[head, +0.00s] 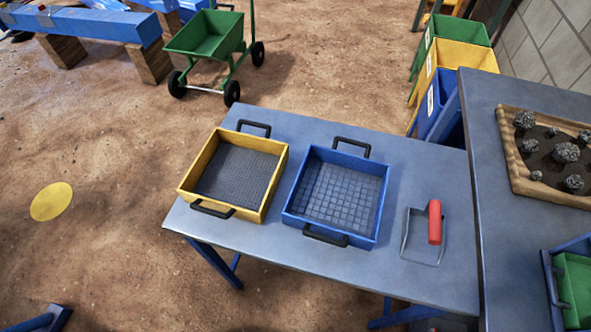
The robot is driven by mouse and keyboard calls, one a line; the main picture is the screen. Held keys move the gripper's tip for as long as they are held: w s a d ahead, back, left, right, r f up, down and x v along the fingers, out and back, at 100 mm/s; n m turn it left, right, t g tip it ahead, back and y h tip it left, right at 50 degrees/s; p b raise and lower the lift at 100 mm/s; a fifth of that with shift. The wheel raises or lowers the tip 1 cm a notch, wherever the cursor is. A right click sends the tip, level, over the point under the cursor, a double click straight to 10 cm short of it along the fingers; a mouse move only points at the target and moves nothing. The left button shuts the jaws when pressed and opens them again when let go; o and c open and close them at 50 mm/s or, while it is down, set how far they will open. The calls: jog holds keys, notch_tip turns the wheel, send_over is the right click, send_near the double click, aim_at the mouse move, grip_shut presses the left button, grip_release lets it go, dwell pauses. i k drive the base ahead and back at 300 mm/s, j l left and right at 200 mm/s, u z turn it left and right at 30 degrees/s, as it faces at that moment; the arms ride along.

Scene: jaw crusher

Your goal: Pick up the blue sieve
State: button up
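The blue sieve (376,204) is a square blue frame with a coarse mesh floor. It sits flat on the grey-blue table (270,262), near its middle. It has two black handles, one on its far side (351,146) and one on its near side (325,236). A yellow sieve (191,189) with finer mesh stands just left of it, with a small gap between them. My gripper is not in view.
A red-handled tool (434,222) lies right of the blue sieve. A second table (500,200) on the right bears a wooden tray of rocks (516,175) and a blue-and-green container (574,284). Yellow and blue bins stand behind. A green cart (206,34) stands on the sandy ground.

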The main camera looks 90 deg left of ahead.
aim_at(331, 235)
jog(key=k+l+u, duration=0.1)
jog(key=u, duration=1.4)
jog(key=k+l+z, duration=0.15)
jog(key=l+z, duration=0.15)
jog(key=l, duration=0.25)
jog(key=k+l+z, duration=0.1)
jog(key=l+z, duration=0.25)
jog(key=l, duration=0.2)
